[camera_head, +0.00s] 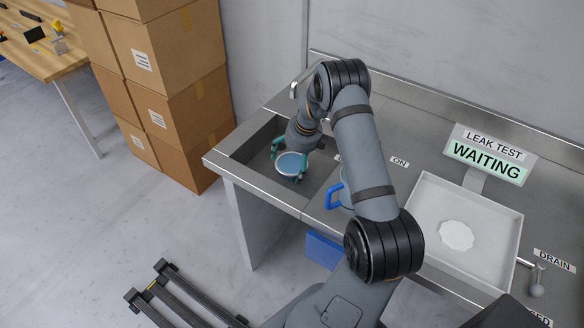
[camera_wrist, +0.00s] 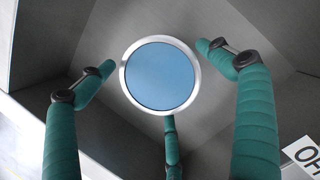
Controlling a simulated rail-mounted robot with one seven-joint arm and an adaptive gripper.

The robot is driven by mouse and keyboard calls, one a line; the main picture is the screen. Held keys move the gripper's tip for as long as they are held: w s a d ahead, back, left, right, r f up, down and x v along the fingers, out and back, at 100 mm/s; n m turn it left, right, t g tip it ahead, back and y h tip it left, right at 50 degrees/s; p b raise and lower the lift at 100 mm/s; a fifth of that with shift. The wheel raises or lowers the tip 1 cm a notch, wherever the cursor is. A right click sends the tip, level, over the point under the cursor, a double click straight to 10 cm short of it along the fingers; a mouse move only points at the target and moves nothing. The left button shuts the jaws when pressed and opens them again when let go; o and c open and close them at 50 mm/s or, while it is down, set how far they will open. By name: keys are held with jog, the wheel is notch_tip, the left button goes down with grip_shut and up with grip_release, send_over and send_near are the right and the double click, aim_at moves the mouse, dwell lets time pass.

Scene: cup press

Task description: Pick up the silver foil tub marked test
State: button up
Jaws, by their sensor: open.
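A round tub (camera_head: 291,166) with a silver rim and a flat blue inside stands in the sink basin at the left of the steel counter. In the wrist view its silver rim (camera_wrist: 124,76) shows nearly face-on, near the middle. No "test" marking can be read on it, and its side is mostly hidden. My gripper (camera_head: 288,160) has green jointed fingers and reaches down into the basin over the tub. In the wrist view my gripper (camera_wrist: 158,74) is open, with fingers spread left, right and below the rim. Whether any finger touches the tub is unclear.
The steel basin (camera_head: 246,151) walls surround the tub. A blue handle (camera_head: 334,196) shows beside my arm, which partly hides what it belongs to. To the right are a white tray (camera_head: 425,181) holding a white scalloped piece (camera_head: 456,235), and a "LEAK TEST WAITING" sign (camera_head: 487,155).

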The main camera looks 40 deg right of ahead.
jog(key=shift+w, duration=0.1)
jog(key=shift+c, duration=0.5)
jog(key=shift+a, duration=0.1)
jog(key=c, duration=2)
jog(key=shift+f, duration=0.1)
grip_shut()
